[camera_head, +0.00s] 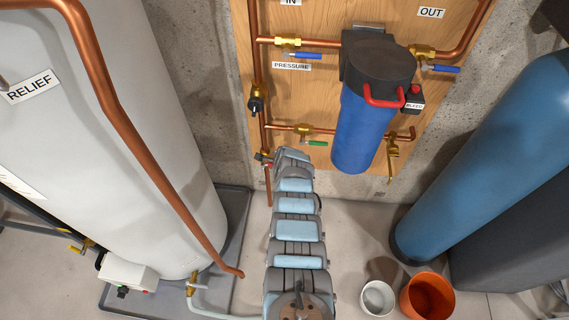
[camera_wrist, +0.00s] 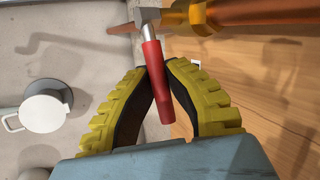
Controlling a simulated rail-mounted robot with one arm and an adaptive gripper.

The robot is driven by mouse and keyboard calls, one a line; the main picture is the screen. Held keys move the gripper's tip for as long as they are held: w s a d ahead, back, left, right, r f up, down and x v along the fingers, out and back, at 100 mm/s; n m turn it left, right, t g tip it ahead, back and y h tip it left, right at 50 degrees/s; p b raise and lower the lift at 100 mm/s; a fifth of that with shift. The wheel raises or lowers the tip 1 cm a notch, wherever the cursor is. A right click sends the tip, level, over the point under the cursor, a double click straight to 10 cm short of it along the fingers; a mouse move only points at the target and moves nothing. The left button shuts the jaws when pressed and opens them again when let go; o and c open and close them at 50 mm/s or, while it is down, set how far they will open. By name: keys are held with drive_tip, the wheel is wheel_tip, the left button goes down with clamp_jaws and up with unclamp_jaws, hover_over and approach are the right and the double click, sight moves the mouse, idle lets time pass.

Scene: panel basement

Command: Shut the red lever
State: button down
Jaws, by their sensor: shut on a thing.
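The red lever (camera_wrist: 158,90) shows in the wrist view. It has a silver stem at a brass valve (camera_wrist: 200,15) on a copper pipe, and its red sleeve points down in the picture, across the pipe's line. My gripper (camera_wrist: 154,67) has its two yellow-ribbed fingers closed around the sleeve, with the tips touching it near the stem. In the head view, my gripper is at the lower left of the wooden panel, by a vertical copper pipe (camera_head: 268,190). The lever is mostly hidden there by my arm.
A blue filter housing (camera_head: 360,125) with a red handle hangs right of my arm. A white tank (camera_head: 90,150) stands left, a blue tank (camera_head: 490,150) right. White (camera_head: 377,298) and orange (camera_head: 427,297) buckets stand on the floor.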

drive_tip(key=c, duration=1.1)
unclamp_jaws()
drive_tip(key=shift+o, duration=0.2)
drive_tip(key=shift+r, duration=0.1)
drive_tip(key=shift+r, duration=0.1)
drive_tip(key=shift+s+r, duration=0.1)
drive_tip(key=shift+s, duration=0.05)
drive_tip(key=shift+s+d+r, duration=0.1)
